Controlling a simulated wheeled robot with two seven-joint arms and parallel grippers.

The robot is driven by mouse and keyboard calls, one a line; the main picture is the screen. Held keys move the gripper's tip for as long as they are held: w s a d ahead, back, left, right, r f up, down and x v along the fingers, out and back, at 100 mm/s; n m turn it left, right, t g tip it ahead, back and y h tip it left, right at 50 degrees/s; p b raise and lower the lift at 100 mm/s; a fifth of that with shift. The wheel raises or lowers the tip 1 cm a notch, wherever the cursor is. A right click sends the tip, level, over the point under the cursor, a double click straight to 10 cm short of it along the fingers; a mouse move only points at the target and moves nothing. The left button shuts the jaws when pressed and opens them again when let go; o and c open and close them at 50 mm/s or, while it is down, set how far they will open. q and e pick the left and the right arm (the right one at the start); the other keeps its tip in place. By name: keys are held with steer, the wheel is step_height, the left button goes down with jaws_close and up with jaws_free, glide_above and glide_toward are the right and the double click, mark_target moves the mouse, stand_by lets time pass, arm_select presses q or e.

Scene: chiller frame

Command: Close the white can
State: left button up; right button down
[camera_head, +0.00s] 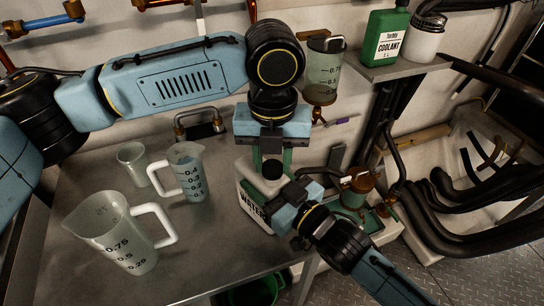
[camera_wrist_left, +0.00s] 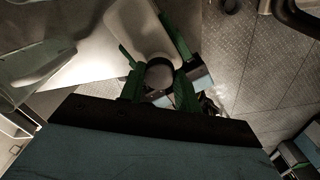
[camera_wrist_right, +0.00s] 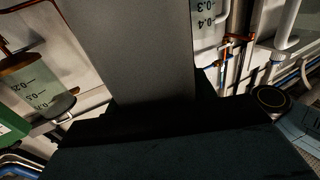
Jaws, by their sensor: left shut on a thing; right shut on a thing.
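The white can (camera_head: 251,205), lettered WATER, stands at the front right edge of the metal table. A dark round cap (camera_head: 272,170) is at its top; I cannot tell whether it is seated on the neck. My left gripper (camera_head: 272,162) comes down from above and is shut on the cap, its green fingers on either side. The left wrist view shows the cap (camera_wrist_left: 159,75) between the fingers, with the can's pale body (camera_wrist_left: 136,28) beyond. My right gripper (camera_head: 278,205) is shut on the can from the right. In the right wrist view, the can's grey side (camera_wrist_right: 130,50) fills the middle.
A large measuring jug (camera_head: 115,235), a smaller jug (camera_head: 188,172) and a cup (camera_head: 133,163) stand left on the table (camera_head: 215,250). A green coolant bottle (camera_head: 386,35) and white jar (camera_head: 426,38) are on a shelf. Black hoses (camera_head: 460,205) run at the right.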

arm_select(q)
steer(key=m, duration=0.5)
steer(key=shift+m, duration=0.4)
steer(key=m, duration=0.6)
steer(key=o, duration=1)
steer(key=shift+r, duration=2.25)
steer(key=shift+s, duration=0.1)
steer(key=shift+c, duration=0.4)
